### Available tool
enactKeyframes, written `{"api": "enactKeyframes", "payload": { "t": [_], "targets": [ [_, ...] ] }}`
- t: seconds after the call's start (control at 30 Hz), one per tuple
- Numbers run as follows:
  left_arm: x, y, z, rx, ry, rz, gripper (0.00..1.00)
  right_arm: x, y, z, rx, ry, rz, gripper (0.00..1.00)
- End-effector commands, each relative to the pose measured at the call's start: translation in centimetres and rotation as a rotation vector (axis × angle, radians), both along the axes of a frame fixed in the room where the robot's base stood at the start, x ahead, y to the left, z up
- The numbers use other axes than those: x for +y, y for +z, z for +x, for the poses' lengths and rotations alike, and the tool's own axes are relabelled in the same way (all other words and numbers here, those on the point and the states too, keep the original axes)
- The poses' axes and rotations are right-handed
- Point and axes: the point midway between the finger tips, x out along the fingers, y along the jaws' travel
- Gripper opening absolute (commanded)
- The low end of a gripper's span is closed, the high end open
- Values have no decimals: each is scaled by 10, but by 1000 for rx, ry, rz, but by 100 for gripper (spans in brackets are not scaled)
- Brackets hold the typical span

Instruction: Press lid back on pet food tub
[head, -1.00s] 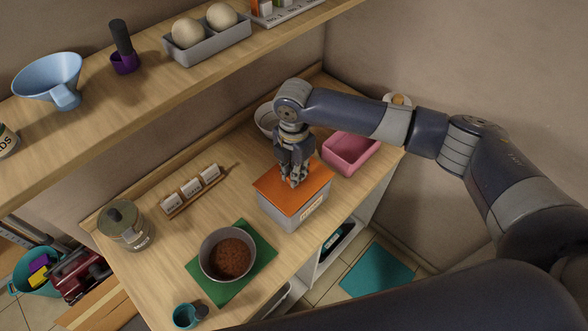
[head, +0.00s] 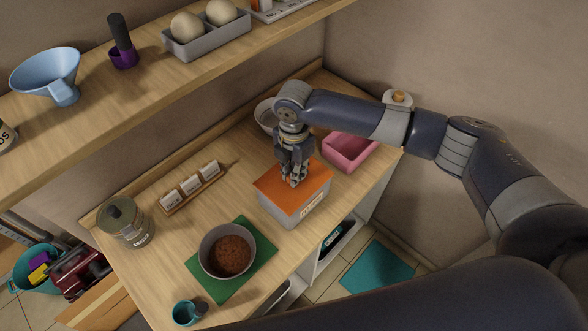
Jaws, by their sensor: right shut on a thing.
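The pet food tub (head: 280,212) is a pale grey box with a label on its front side. It stands on the wooden counter. Its flat orange lid (head: 309,188) lies over the top and looks roughly level. Whether its edges are fully seated cannot be told from here. My right gripper (head: 293,182) points straight down at the middle of the lid, shut on the lid; its fingers hide the spot they hold. My left gripper is not in view.
A bowl of brown kibble (head: 229,254) sits on a green mat (head: 258,273) in front. A pink bin (head: 350,152) stands close behind the tub on the right. A lidded canister (head: 126,222), a small teal cup (head: 186,312) and a label rack (head: 190,188) are at left. A shelf (head: 150,85) overhangs.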

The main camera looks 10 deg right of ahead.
Motion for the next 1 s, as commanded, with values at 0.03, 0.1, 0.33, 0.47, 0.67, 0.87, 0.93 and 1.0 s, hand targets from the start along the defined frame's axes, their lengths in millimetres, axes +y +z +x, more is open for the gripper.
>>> {"api": "enactKeyframes", "payload": {
  "t": [0.03,0.1,0.33,0.47,0.67,0.87,0.93,1.0],
  "targets": [
    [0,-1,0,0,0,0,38,0,-2,0,0,0,0,0],
    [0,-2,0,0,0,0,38,0,-4,0,1,0,1,0],
    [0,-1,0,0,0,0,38,0,-4,0,2,0,-1,38],
    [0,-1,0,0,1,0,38,0,-4,-1,2,0,-1,38],
    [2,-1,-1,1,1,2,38,0,2,0,1,-1,-1,38],
    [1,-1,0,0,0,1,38,0,37,1,-3,-1,1,38],
    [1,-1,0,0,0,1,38,0,53,1,-2,0,2,38],
    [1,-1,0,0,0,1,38,0,68,1,-3,1,1,38]
  ]
}}
